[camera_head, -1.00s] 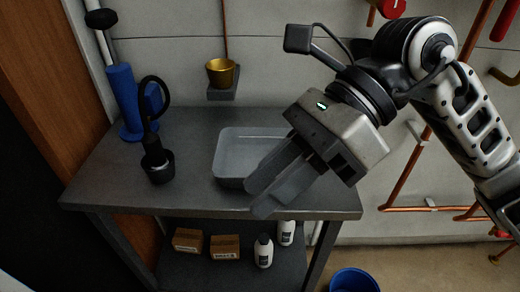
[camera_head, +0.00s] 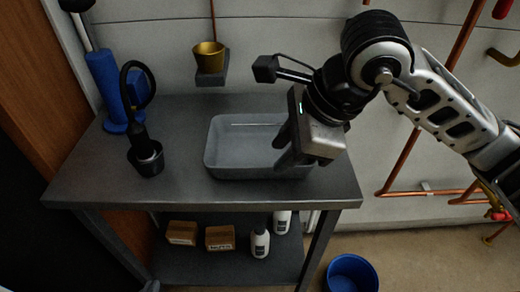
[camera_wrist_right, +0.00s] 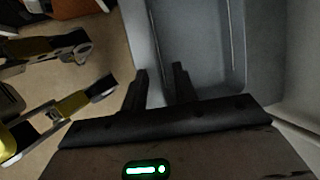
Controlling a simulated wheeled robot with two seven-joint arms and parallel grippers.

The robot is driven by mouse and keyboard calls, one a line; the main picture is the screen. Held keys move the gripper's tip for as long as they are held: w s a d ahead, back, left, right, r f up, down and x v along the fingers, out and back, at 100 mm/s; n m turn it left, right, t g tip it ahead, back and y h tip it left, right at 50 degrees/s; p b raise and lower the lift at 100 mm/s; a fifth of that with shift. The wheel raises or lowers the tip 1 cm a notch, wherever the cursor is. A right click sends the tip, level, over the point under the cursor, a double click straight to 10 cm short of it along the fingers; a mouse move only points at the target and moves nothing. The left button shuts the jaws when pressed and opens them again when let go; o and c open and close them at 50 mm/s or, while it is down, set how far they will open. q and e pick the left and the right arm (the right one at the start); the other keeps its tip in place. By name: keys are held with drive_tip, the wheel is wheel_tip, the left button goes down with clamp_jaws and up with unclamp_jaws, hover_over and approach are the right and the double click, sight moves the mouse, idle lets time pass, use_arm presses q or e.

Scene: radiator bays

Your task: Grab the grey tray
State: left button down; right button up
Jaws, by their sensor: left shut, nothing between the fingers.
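The grey tray (camera_head: 228,160) is a shallow rectangular tub standing on the workbench (camera_head: 110,172), right of its middle. It looks empty. My right gripper (camera_head: 286,148) points down over the tray's right part, its two fingers apart. The fingers and gripper body hide part of the tray's right end. In the right wrist view, the tray (camera_wrist_right: 195,40) lies beyond the two separated fingers (camera_wrist_right: 160,86). I cannot tell whether a finger touches the tray. My left gripper is not seen.
A dark cup-based tool (camera_head: 146,157) and a blue cylinder (camera_head: 105,85) stand left on the bench. A brass cup (camera_head: 209,56) sits on a wall bracket behind. Boxes (camera_head: 219,238) and white bottles (camera_head: 260,243) are on the lower shelf. A blue bucket (camera_head: 350,273) is on the floor.

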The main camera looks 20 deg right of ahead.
drive_tip(key=x, duration=0.5)
drive_tip(key=shift+s+f, duration=0.15)
drive_tip(key=shift+f, duration=0.05)
clamp_jaws()
